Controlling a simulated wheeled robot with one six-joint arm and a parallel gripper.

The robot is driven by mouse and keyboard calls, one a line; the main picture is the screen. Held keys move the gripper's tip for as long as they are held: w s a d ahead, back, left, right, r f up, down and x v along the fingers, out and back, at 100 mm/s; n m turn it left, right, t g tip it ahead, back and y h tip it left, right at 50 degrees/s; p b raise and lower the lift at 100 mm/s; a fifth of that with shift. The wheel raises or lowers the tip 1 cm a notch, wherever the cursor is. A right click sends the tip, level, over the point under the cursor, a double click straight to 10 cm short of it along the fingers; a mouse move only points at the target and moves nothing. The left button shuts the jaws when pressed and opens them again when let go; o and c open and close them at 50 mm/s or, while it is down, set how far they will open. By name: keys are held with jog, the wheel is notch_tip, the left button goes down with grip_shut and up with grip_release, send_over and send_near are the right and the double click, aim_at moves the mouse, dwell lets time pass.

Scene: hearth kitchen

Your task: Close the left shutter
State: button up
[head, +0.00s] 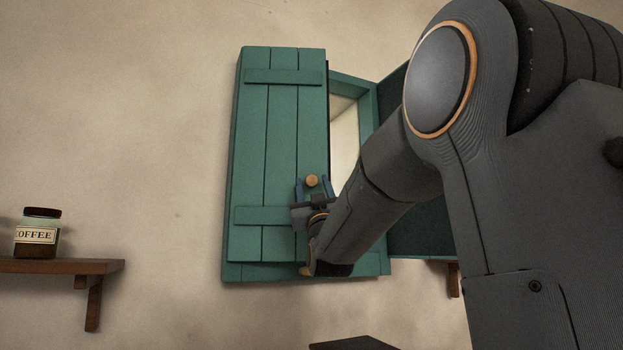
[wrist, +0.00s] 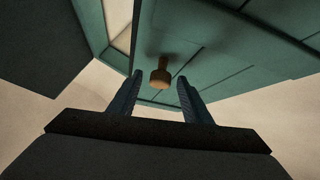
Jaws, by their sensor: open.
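The left shutter (head: 282,140) is a green plank panel with two cross battens, in front of the left part of the window in the head view. I cannot tell how far it stands off the frame. Its round wooden knob (head: 312,181) is near the lower right edge; it also shows in the wrist view (wrist: 160,76). My gripper (head: 314,188) is at the knob, open, with one blue finger on each side. In the wrist view (wrist: 159,80) gaps show between the knob and both fingers. My forearm hides the shutter's lower right corner.
The green window frame (head: 353,86) shows a pale opening right of the shutter. The right shutter (head: 418,235) stands open behind my arm. A wooden shelf (head: 60,266) with a coffee jar (head: 38,234) is at the lower left. The wall between shelf and shutter is bare.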

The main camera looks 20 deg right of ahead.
jog(key=shift+p+x, duration=0.3)
jog(key=shift+x, duration=0.8)
